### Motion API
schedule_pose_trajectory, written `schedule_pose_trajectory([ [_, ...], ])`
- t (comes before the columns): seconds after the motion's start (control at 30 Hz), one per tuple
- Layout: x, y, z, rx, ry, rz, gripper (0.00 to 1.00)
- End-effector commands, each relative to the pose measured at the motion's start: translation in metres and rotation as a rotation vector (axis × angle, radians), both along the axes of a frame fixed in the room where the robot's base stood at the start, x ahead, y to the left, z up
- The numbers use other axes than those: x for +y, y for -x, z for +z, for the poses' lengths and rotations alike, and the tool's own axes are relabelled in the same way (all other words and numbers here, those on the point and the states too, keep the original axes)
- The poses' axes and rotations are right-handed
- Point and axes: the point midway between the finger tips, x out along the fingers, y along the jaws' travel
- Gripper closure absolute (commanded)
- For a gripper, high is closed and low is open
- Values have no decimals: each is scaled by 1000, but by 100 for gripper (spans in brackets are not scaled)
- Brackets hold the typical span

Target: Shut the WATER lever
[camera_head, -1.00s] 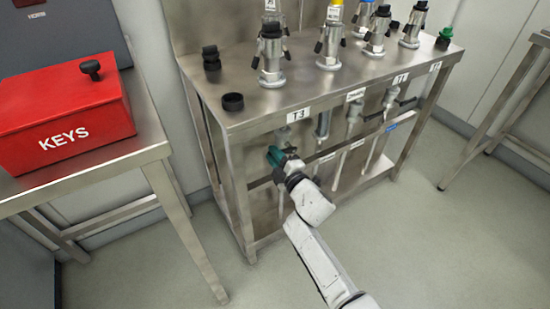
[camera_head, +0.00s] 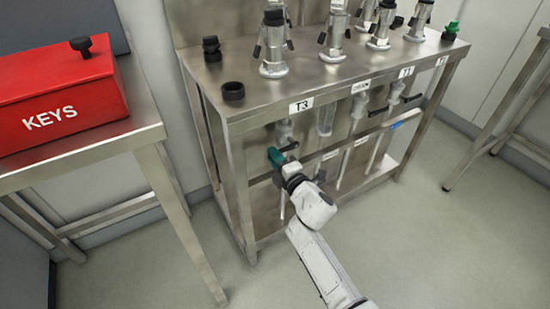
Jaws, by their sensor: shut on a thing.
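My gripper (camera_head: 277,157), with teal fingers, is at the front left of the steel bench, just below the T3 label (camera_head: 301,105) and at the clear pipe fitting (camera_head: 284,131) under the bench top. It is shut on a small part there that its own fingers mostly hide; I take it to be a lever. No label reading WATER is legible, so I cannot tell whether this is the WATER lever. A black handle (camera_head: 411,101) sits under the T1 label at the right.
The steel bench (camera_head: 255,103) carries several metal couplings, such as one at the left (camera_head: 273,50). A red KEYS box (camera_head: 60,95) stands on a steel table (camera_head: 110,148) at the left. Grey floor (camera_head: 420,250) is free in front and to the right.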

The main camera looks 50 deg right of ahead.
Motion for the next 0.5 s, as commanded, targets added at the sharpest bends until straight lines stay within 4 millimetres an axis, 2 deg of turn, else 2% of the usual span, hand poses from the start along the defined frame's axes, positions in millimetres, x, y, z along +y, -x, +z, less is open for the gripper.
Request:
schedule_pose_trajectory([
  [0.13,2,1,-3,7,1,3,100],
  [0.17,2,1,-4,7,1,3,79],
  [0.4,1,0,-2,4,0,2,56],
  [0.5,1,0,-2,3,0,1,55],
])
